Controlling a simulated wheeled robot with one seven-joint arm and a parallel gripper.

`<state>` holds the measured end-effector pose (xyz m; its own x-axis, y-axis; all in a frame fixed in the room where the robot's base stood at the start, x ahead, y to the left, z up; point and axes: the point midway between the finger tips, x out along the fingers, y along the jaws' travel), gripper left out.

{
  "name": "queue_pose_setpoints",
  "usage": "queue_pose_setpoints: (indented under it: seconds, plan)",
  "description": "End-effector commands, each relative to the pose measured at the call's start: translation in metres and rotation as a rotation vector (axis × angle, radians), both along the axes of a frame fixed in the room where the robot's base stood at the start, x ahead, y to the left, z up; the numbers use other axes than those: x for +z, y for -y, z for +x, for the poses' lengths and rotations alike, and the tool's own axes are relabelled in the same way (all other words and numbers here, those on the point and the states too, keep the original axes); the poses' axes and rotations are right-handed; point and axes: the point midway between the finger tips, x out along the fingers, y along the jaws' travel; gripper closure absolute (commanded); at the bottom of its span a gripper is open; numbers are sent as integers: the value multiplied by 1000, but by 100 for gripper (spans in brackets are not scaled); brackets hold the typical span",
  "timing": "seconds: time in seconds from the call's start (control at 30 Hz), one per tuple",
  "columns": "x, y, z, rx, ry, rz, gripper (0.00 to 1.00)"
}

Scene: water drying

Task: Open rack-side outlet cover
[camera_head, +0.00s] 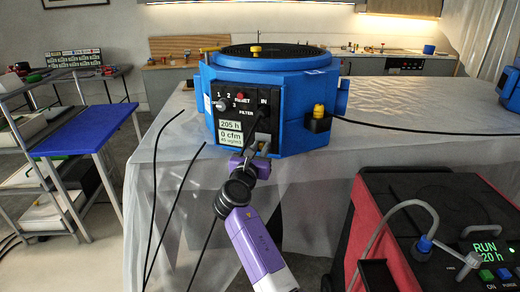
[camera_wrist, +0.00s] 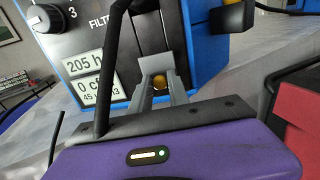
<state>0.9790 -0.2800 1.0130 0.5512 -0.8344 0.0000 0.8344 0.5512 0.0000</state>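The blue drying unit (camera_head: 292,141) stands on the sheet-covered table, its dark front panel facing me. My gripper (camera_head: 258,146) is at the lower right of that panel. In the wrist view, the two grey fingers of my gripper (camera_wrist: 159,82) sit close together with a small yellow knob (camera_wrist: 159,83) between them, and they look closed on it. The gripper hides this knob in the head view. I cannot make out the cover's edges behind the fingers. A similar yellow knob (camera_head: 319,110) sits in a black holder on the unit's right face.
A black cable (camera_wrist: 107,75) arches close to my fingers' left. A grey rack with a blue shelf (camera_head: 83,128) stands at the left. A red-sided machine (camera_head: 362,215) with a grey hose (camera_head: 382,232) is at the lower right. Plastic sheeting (camera_head: 400,110) covers the table.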

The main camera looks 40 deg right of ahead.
Motion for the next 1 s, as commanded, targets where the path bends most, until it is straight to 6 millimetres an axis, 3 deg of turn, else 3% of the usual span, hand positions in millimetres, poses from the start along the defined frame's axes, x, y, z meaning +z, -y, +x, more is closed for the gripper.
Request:
queue_pose_setpoints:
  seconds: [0.03,0.1,0.57,1.0]
  plan:
    - [0,0,0,0,0,0,90]
    - [0,0,0,0,0,0,100]
    - [4,0,-3,46,-3,1,100]
    - [7,2,-15,277,-5,3,100]
